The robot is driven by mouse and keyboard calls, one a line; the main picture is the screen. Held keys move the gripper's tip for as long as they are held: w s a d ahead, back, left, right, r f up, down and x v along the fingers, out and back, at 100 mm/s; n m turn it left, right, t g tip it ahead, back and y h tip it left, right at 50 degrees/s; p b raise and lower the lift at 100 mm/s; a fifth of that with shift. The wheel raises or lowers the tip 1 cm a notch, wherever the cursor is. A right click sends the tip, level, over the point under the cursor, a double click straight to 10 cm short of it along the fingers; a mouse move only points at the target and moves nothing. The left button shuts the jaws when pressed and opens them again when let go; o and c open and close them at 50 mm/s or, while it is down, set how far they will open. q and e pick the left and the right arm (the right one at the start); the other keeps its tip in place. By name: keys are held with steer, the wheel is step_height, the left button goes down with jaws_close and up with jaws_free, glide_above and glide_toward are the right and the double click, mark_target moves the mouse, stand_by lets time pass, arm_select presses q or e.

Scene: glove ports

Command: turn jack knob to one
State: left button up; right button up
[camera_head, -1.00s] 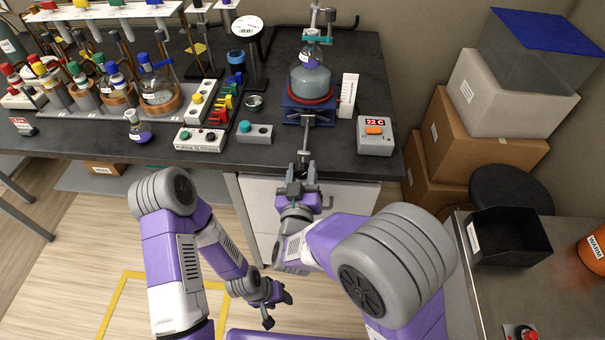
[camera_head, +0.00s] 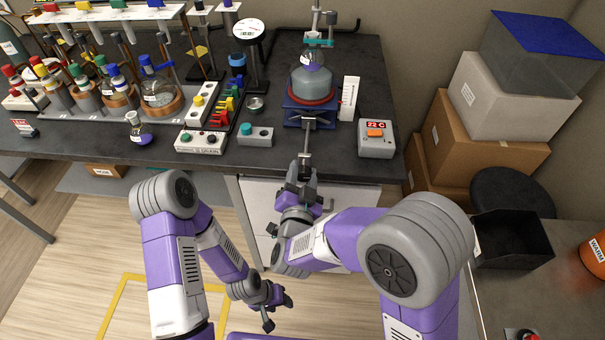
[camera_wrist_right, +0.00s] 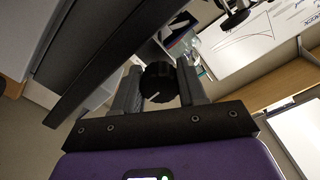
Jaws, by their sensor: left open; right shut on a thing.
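The jack (camera_head: 300,118) is a blue stand on the dark bench, carrying a grey rounded vessel. A rod runs forward from it, past the bench edge. My right gripper (camera_head: 304,168) is at the front end of this rod. In the right wrist view the black round jack knob (camera_wrist_right: 159,82), with a pale mark on its face, sits between the two fingers of my right gripper (camera_wrist_right: 157,88), which is shut on it. My left gripper (camera_head: 270,298) is open and empty, low in front of the bench. Any number scale for the knob cannot be made out.
A white scale card (camera_head: 348,98) and a heater box reading 22 C (camera_head: 375,138) stand right of the jack. A small box with a teal knob (camera_head: 255,135) is to its left. Glassware racks fill the bench's left. Boxes (camera_head: 490,130) are stacked at right.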

steer(key=shift+m, duration=0.4)
steer(key=shift+f, duration=0.1)
steer(key=o, duration=1)
steer(key=shift+o, duration=0.2)
steer(key=s+p, duration=0.1)
steer(key=s, duration=0.6)
steer(key=shift+s, duration=0.35)
